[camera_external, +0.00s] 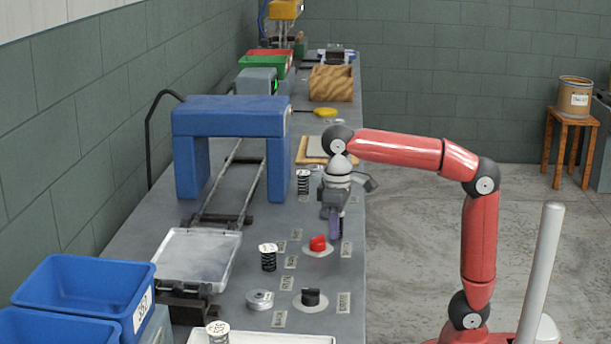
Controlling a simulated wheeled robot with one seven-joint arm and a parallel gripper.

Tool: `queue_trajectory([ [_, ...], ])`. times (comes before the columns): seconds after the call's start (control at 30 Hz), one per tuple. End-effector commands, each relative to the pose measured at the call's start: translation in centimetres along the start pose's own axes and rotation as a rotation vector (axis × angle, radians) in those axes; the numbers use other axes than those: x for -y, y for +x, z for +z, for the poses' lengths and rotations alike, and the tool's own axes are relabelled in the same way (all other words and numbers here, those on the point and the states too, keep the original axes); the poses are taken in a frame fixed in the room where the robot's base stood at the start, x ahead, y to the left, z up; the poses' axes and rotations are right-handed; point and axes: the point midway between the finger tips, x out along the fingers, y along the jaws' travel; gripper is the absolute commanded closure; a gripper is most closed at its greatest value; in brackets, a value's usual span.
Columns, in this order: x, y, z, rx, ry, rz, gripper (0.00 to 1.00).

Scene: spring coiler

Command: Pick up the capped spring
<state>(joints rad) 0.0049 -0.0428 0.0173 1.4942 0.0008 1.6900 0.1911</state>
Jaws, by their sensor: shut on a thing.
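A capped spring (268,260), a black coil with a pale cap, stands upright on the grey bench left of the red knob. A similar capped spring (303,184) stands farther back, left of my gripper. Another pale cap (218,328) shows at the front, mostly cut off by the frame edge. My gripper (336,236) points down at the bench's right side, just right of the red knob (318,243). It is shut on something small. A narrow purple piece shows at the jaws; I cannot tell whether it is a finger or the held thing.
A blue arch (230,115) spans rails behind a grey tray (197,258). Blue bins (85,290) stand front left. A black knob (311,297) and a round metal piece (260,299) are at the front. Labels surround the knobs.

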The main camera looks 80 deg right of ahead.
Motion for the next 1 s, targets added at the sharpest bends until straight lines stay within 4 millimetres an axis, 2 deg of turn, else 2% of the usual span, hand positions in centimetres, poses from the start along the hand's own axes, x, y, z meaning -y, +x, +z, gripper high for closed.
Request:
queue_trajectory([
  [0.17,0.0,-0.1,0.0,0.000,0.000,0.000,0.92],
  [0.33,0.0,-1.1,0.0,0.000,0.000,0.000,0.92],
  [0.47,0.0,-3.2,-0.1,-0.003,0.000,-0.001,0.92],
  [0.6,0.0,-6.3,-0.1,-0.003,0.000,-0.001,0.92],
  [0.77,0.0,-8.8,-0.1,-0.002,-0.001,0.000,0.92],
  [0.87,0.2,-9.2,-1.2,0.002,-0.015,0.000,0.92],
  [1.0,0.7,-7.5,-4.9,0.006,-0.071,0.001,0.92],
])
